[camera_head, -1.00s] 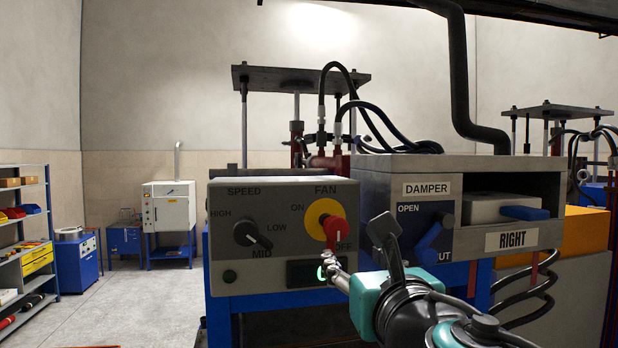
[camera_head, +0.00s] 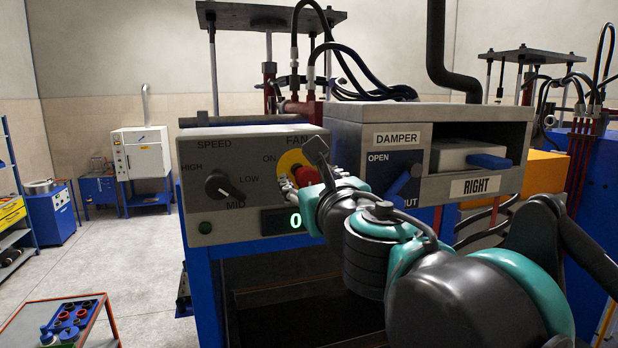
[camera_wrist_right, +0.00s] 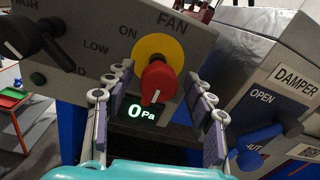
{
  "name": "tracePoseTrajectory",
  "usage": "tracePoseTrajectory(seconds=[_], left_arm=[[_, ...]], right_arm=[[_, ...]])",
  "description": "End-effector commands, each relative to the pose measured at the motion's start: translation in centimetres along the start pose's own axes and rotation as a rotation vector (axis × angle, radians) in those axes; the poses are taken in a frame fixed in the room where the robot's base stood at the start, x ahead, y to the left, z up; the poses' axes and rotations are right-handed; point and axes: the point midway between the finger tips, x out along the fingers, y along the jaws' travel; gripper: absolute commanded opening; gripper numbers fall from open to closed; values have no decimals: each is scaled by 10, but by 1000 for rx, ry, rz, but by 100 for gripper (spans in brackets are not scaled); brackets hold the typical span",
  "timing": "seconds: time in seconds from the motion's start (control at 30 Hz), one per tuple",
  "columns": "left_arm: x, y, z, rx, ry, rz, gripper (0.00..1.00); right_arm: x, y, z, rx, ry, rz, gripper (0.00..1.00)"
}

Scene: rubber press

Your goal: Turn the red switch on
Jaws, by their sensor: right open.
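The red switch (camera_wrist_right: 155,83) sits on a yellow disc (camera_wrist_right: 160,57) under the FAN label on the grey control panel (camera_head: 247,165). In the right wrist view its white pointer line points down, away from the ON label. My right gripper (camera_wrist_right: 158,100) is open, with one finger on each side of the red switch; I cannot tell whether they touch it. In the head view the red switch (camera_head: 307,177) is partly hidden behind my right gripper (camera_head: 298,185). The green display (camera_wrist_right: 141,112) below reads 0 Pa. My left gripper is not in view.
A black speed knob (camera_head: 222,187) is left of the switch. The damper's blue lever (camera_head: 402,183) is close on the right, beside my right wrist. A low cart (camera_head: 32,312) with small parts stands at the lower left. Open floor lies behind it.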

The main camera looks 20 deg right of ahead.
Motion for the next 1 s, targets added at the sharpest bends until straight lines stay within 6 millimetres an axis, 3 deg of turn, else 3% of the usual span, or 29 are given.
tracePoseTrajectory(seconds=[0.03, 0.2, 0.23, 0.67, 1.0], left_arm=[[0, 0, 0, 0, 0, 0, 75], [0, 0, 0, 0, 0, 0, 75], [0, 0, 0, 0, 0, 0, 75], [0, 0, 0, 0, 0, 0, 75], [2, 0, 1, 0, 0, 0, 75]], right_arm=[[0, 0, 0, 0, 0, 0, 54], [0, 0, 0, 0, 0, 0, 10], [0, 0, 0, 0, 0, 0, 4], [0, 0, 0, 64, 3, 1, 4], [0, 0, 0, 316, 13, 2, 4]])
